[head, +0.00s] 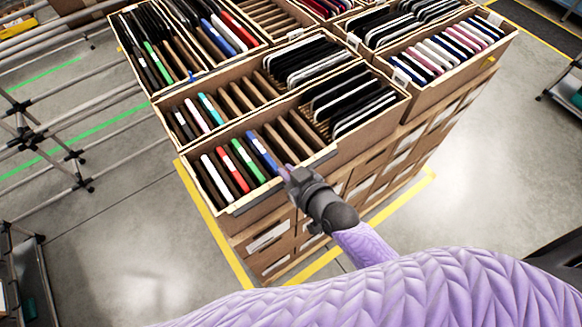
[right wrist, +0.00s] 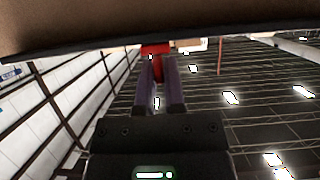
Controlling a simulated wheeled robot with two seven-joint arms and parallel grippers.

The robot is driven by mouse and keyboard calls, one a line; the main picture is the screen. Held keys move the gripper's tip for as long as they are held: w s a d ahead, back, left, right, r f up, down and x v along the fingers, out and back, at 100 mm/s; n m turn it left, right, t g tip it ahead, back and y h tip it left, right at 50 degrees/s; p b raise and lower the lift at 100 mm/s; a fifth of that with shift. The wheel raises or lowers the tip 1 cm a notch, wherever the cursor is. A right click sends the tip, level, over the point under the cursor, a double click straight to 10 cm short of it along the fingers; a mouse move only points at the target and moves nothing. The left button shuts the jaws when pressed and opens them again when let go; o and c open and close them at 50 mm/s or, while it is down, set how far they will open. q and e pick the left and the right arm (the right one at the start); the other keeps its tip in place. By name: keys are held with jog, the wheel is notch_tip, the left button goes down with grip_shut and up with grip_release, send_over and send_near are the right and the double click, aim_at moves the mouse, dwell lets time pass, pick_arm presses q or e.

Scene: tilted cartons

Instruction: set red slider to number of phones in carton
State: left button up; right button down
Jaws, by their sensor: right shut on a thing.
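The near carton (head: 262,208) is tilted and faces me at the front of the stack. Its left part holds a white phone (head: 215,177), a red phone (head: 234,168), a green phone (head: 248,160) and a blue phone (head: 264,152), with empty slots right of them. A dark rail (head: 250,199) runs along its front edge. My right gripper (head: 287,173) is at that rail, about mid-length. In the right wrist view its fingers are shut on the red slider (right wrist: 156,49), just under the dark rail. The slider is hidden in the head view. Number marks cannot be read. My left gripper is out of view.
More slotted cartons of phones stand behind and beside, including a right one (head: 425,98) with white and pink phones. Dark phones (head: 345,95) fill the near row's right part. A metal pipe rack (head: 60,150) stands left.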

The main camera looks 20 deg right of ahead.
jog(key=c, duration=0.9)
grip_release()
jog(key=shift+o, duration=0.9)
jog(key=p+v, duration=0.1)
jog(key=v, duration=0.9)
